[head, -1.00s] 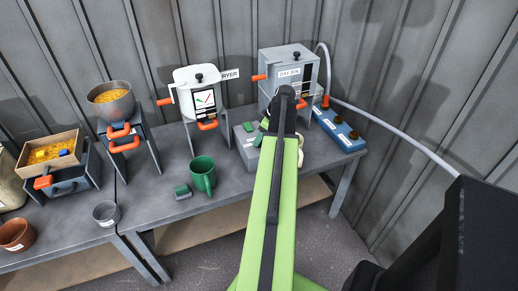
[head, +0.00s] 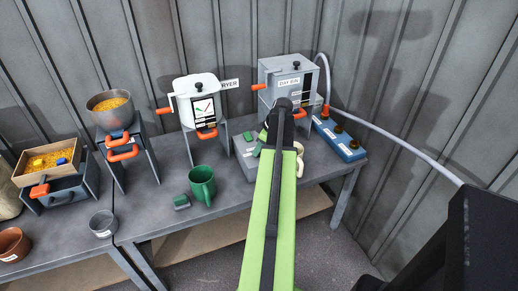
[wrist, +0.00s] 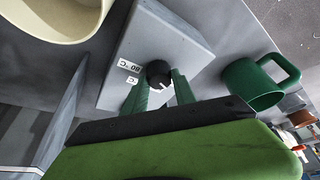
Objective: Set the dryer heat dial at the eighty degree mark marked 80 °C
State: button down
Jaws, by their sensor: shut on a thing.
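The heat dial (wrist: 158,74) is a small black round knob with a pale mark on its lower face. It sits on a light grey box (wrist: 190,40), which also shows on the bench in the head view (head: 239,162). My gripper (wrist: 160,88) has its green fingers on either side of the dial, shut on it. The 80 °C label (wrist: 128,66) is on the box beside the dial, upside down in the wrist view. A second label (wrist: 131,80) below it is partly hidden by a finger. In the head view my arm hides the dial.
A green mug (head: 202,185) stands left of the box, and a cream cup (wrist: 60,20) is close on its other side. The white dryer (head: 185,105) and day bin (head: 270,72) stand behind. A blue block (head: 340,142) lies at right.

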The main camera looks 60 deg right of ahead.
jog(key=m+h, duration=0.1)
jog(key=m, duration=0.2)
jog(key=shift+a, duration=0.2)
jog(key=m+h, duration=0.1)
jog(key=m, duration=0.3)
jog(key=shift+a+m+h, duration=0.1)
jog(key=shift+m+h, duration=0.2)
jog(key=shift+h, duration=0.1)
jog(key=m, duration=0.2)
jog(key=m+g+h, duration=0.1)
jog(key=m, duration=0.1)
jog(key=shift+w+g, duration=0.2)
jog(key=shift+g, duration=0.1)
jog(key=m+g+h, duration=0.1)
jog(key=m, duration=0.3)
jog(key=shift+w, duration=0.1)
jog(key=m+g, duration=0.2)
jog(key=m, duration=0.3)
jog(key=shift+w+m, duration=0.15)
jog(key=shift+m, duration=0.15)
jog(key=m+g, duration=0.1)
jog(key=m, duration=0.1)
jog(key=m+g, duration=0.1)
jog(key=m, duration=0.2)
jog(key=shift+w+y, duration=0.15)
jog(key=shift+y, duration=0.15)
jog(key=shift+m, duration=0.4)
